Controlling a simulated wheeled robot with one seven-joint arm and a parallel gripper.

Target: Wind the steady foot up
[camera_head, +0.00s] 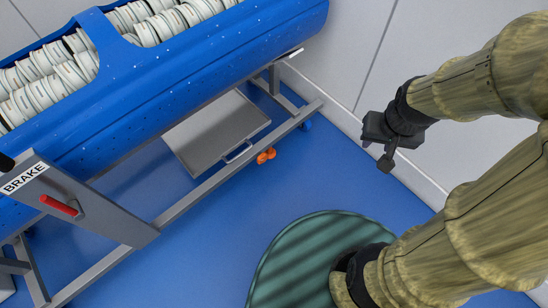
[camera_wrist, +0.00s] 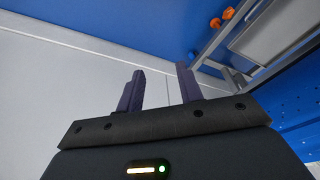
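A small orange part with rounded lobes (camera_head: 266,155) sits low beside the lower rail of the tub carrier. It may belong to the steady foot, but I cannot make out a foot or screw there. It also shows at the top of the wrist view (camera_wrist: 222,18). My gripper (camera_head: 382,152) is well to the right of it, near the wall, and touches nothing. In the wrist view its two dark fingers (camera_wrist: 160,72) stand apart with nothing between them.
The blue tub (camera_head: 180,85) holds stacked white discs, on a grey frame (camera_head: 215,183) with a grey tray (camera_head: 215,130) below. A BRAKE plate (camera_head: 95,205) carries a red handle (camera_head: 60,206). Blue floor (camera_head: 215,240) is clear between carrier and my base. The wall (camera_head: 345,45) is close.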

